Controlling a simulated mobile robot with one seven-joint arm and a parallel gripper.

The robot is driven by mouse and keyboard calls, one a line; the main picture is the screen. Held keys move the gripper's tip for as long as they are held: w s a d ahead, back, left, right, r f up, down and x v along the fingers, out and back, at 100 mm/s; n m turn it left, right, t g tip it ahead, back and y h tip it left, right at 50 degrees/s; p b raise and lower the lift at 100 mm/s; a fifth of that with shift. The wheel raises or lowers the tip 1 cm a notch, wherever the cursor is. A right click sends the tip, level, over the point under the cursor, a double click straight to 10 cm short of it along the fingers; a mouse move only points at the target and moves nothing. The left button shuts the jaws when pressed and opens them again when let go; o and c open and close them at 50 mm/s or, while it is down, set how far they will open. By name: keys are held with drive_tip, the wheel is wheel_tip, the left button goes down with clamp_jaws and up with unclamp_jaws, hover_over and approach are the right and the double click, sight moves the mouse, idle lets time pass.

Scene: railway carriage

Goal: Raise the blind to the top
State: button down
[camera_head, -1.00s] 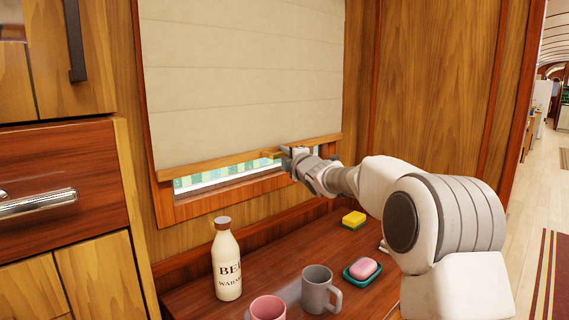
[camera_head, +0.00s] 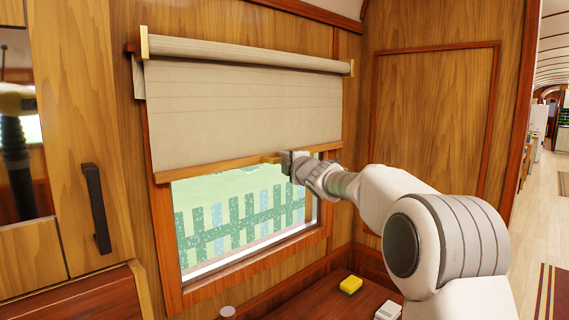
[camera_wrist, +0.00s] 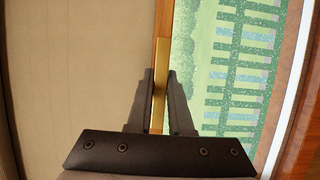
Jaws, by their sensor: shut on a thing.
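The cream blind (camera_head: 245,110) hangs from its roller (camera_head: 250,53) over the window and covers about the upper half of it. A wooden bar (camera_head: 215,169) runs along its lower edge, with a small brass-coloured pull (camera_head: 272,158) near the bar's middle right. My gripper (camera_head: 284,158) is at this pull, reaching in from the right. In the wrist view, the fingers of my gripper (camera_wrist: 160,95) stand on either side of the brass pull (camera_wrist: 160,75) and are shut on it. The blind (camera_wrist: 80,70) fills the left of that view.
The window (camera_head: 240,220) below the bar is uncovered and shows a green fence. A yellow sponge (camera_head: 351,285) lies on the counter (camera_head: 315,300). A bottle cap (camera_head: 227,312) shows at the bottom edge. A cabinet with a dark handle (camera_head: 96,208) stands at left.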

wheel_tip(320, 180, up, 14)
drive_tip(key=p, duration=1)
drive_tip(key=shift+f+p, duration=0.2)
drive_tip(key=shift+p, duration=0.15)
drive_tip(key=shift+r, duration=0.15)
drive_tip(key=c, duration=1)
unclamp_jaws()
drive_tip(key=shift+o, duration=0.9)
drive_tip(key=shift+f, duration=0.2)
drive_tip(key=b+v, duration=0.4)
drive_tip(key=v, duration=1.3)
drive_tip(key=shift+s, duration=0.2)
drive_tip(key=shift+d, duration=0.2)
